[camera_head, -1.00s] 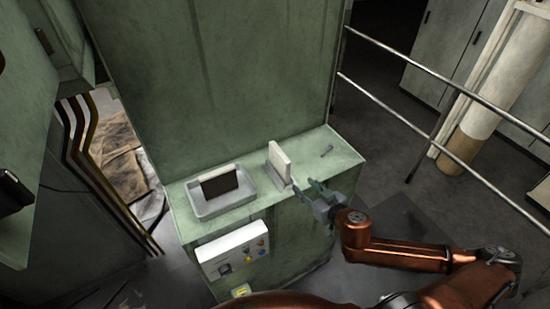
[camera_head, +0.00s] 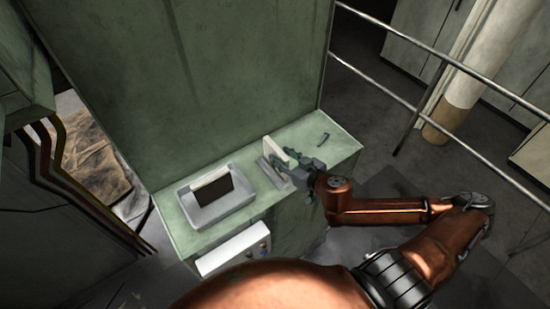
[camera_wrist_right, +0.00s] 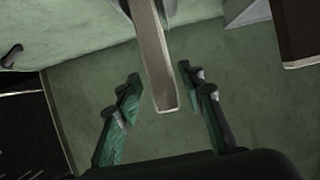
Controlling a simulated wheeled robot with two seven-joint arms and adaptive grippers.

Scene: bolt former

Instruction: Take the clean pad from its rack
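The clean pad (camera_head: 275,149) is a pale upright slab in its low grey rack (camera_head: 270,173), on the green ledge. My right gripper (camera_head: 291,167) is at the pad's near end. In the right wrist view the pad (camera_wrist_right: 154,62) reaches between the two finger tips of this gripper (camera_wrist_right: 158,80). The fingers are open, with a gap on each side of the pad. In the head view the gripper partly hides the pad's near end and the rack. My left gripper is not in view.
A grey tray (camera_head: 240,201) left of the rack holds a dark pad (camera_head: 213,189) with a pale top edge. A small dark part (camera_head: 323,138) lies on the ledge (camera_head: 343,151) to the right. A tall green panel rises behind. Metal rails (camera_head: 440,52) stand to the right.

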